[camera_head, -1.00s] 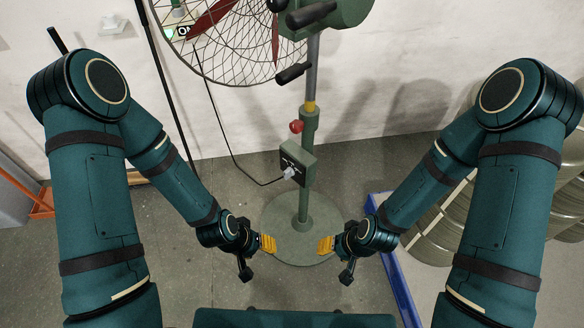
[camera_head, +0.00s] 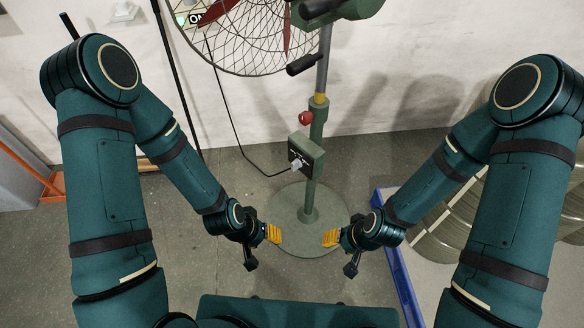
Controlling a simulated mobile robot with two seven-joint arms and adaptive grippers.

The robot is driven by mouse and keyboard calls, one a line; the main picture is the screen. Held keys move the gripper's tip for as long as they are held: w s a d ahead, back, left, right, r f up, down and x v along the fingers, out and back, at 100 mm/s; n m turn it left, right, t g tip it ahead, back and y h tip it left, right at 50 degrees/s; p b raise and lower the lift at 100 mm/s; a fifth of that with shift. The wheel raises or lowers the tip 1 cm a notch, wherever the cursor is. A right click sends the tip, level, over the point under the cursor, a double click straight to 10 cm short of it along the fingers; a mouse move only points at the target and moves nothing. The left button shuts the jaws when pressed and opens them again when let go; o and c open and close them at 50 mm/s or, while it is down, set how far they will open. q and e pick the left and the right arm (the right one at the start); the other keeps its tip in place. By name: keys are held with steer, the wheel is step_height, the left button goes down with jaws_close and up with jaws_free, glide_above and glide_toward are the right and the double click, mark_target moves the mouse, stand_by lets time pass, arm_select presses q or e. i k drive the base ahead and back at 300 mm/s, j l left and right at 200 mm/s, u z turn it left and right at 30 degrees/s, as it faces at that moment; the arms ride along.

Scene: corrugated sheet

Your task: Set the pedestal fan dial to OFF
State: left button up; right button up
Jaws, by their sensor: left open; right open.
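The pedestal fan stands ahead of me, with a wire-caged head (camera_head: 255,40), a grey-green pole (camera_head: 313,150) and a round base (camera_head: 312,244) on the floor. A control box (camera_head: 308,152) is fixed to the pole, and a pale dial (camera_head: 297,164) shows on its dark face. The dial's setting is too small to read. My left gripper (camera_head: 274,234) is open and empty, low and left of the pole. My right gripper (camera_head: 330,238) is open and empty, low and right of the pole. Both appear below the control box and apart from it.
A red knob (camera_head: 305,118) sits on the pole above the box. A black cable (camera_head: 240,150) hangs left of the pole. An orange bar (camera_head: 50,188) is at far left.

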mark_target(296, 164)
steer(key=i+l+z, duration=0.1)
steer(key=i+z, duration=0.55)
steer(key=k+l, duration=0.05)
